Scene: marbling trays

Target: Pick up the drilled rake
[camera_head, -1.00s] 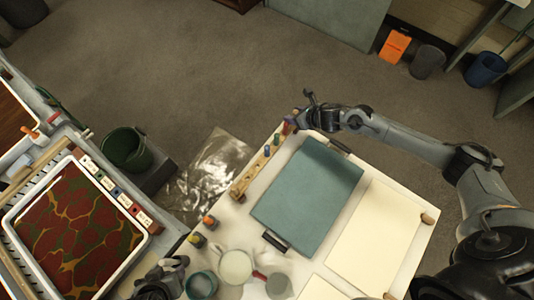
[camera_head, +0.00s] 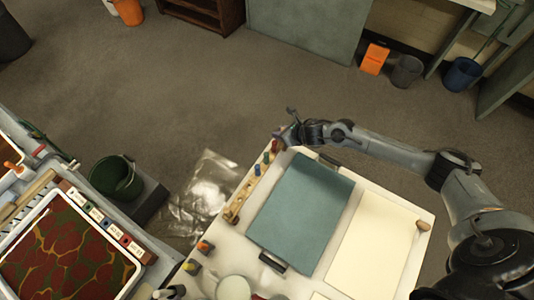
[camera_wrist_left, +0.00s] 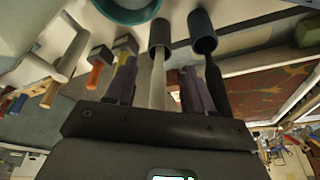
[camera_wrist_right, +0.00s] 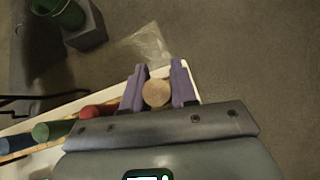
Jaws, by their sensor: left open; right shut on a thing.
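My right gripper (camera_head: 284,136) is at the far left corner of the white table. In the right wrist view its fingers (camera_wrist_right: 157,88) are shut on a round, pale wooden end (camera_wrist_right: 156,94), seen end-on. The rest of that piece is hidden, so I cannot tell whether it is the drilled rake. A wooden rack (camera_head: 246,189) with coloured handles runs along the table's left edge below that gripper. My left gripper (camera_wrist_left: 158,88) is open; a grey rod with a dark cylindrical top (camera_wrist_left: 159,36) shows between its fingers, apparently not gripped.
A teal board (camera_head: 302,208) and a cream sheet (camera_head: 375,240) lie on the white table. A marbled tray (camera_head: 62,255) stands at the left. A green bucket (camera_head: 117,178) is beside the table. Pots and small tools crowd the front left.

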